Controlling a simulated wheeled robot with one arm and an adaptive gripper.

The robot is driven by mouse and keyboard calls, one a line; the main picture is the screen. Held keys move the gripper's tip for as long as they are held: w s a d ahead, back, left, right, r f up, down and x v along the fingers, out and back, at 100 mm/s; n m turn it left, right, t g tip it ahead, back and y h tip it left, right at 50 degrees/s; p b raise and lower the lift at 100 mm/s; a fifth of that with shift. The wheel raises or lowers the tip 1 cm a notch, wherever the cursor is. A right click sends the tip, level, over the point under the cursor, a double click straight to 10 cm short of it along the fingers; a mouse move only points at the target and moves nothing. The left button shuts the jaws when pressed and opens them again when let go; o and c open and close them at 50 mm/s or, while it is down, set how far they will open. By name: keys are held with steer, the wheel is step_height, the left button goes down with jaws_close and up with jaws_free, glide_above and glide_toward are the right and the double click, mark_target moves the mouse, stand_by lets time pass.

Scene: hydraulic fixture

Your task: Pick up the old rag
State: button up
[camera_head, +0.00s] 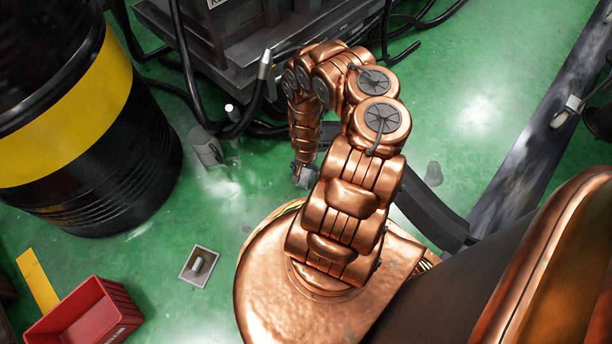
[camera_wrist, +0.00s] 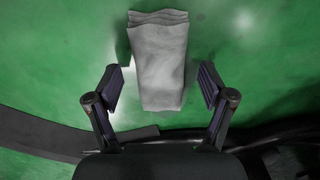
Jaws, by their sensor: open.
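The old rag (camera_wrist: 158,62) is a grey, folded cloth in the wrist view. It lies upright in the picture, with layered folds at its top end. My gripper (camera_wrist: 159,88) is open, with one finger on each side of the rag's lower half. Gaps show between the fingers and the cloth, and I cannot tell how far the rag is below the fingertips. In the head view my gripper (camera_head: 304,174) is small at the end of the hanging copper arm, low over the green floor. I cannot make out the rag clearly there.
A black and yellow barrel (camera_head: 75,120) stands at left. A red crate (camera_head: 88,314) and a small square plate with a peg (camera_head: 199,265) are at lower left. Dark machinery (camera_head: 235,45) with hoses is behind the arm. A grey cylinder (camera_head: 205,147) stands left of the gripper.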

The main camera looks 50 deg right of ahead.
mark_target(306, 172)
steer(key=c, duration=1.2)
steer(key=shift+r, duration=0.15)
steer(key=shift+c, duration=0.2)
step_height(306, 172, up, 10)
steer(key=p, duration=0.8)
